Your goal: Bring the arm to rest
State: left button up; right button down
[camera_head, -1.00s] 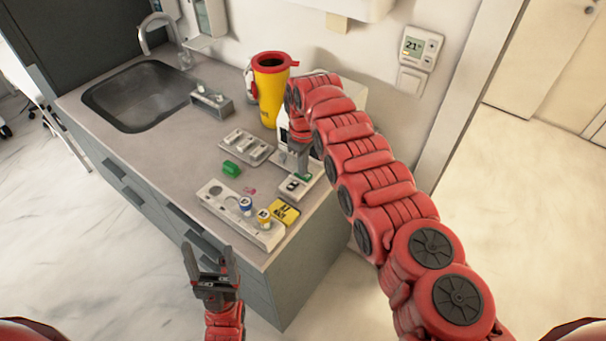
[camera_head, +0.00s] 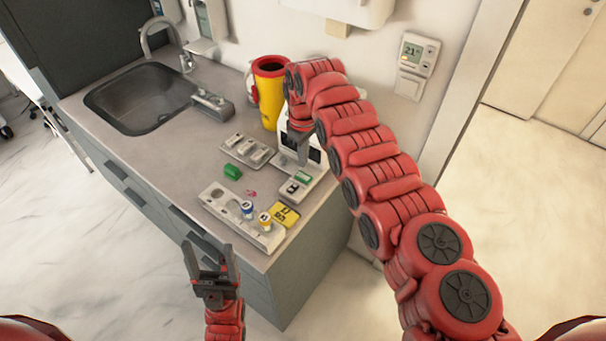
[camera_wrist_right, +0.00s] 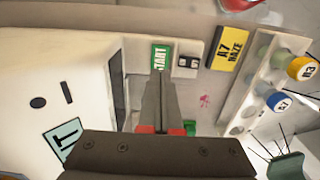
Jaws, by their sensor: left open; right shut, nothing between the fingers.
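My right arm reaches over the counter (camera_head: 185,165) from the right. Its gripper (camera_head: 303,160) is shut and empty above a small panel with a green START button (camera_head: 302,177). The right wrist view shows the closed fingertips (camera_wrist_right: 160,78) at the lower edge of the START button (camera_wrist_right: 161,57); I cannot tell there whether they touch it. A white machine (camera_wrist_right: 60,70) stands beside the panel. My left gripper (camera_head: 210,258) is open and empty, in front of the counter's near edge.
A white rack (camera_head: 228,213) holds blue- and yellow-capped vials beside a yellow card (camera_head: 284,213). A green block (camera_head: 232,172), a grey tray (camera_head: 247,150) and a yellow bin (camera_head: 271,95) stand behind. A sink (camera_head: 140,97) is at left. Floor at right is clear.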

jog(key=shift+r, duration=0.9)
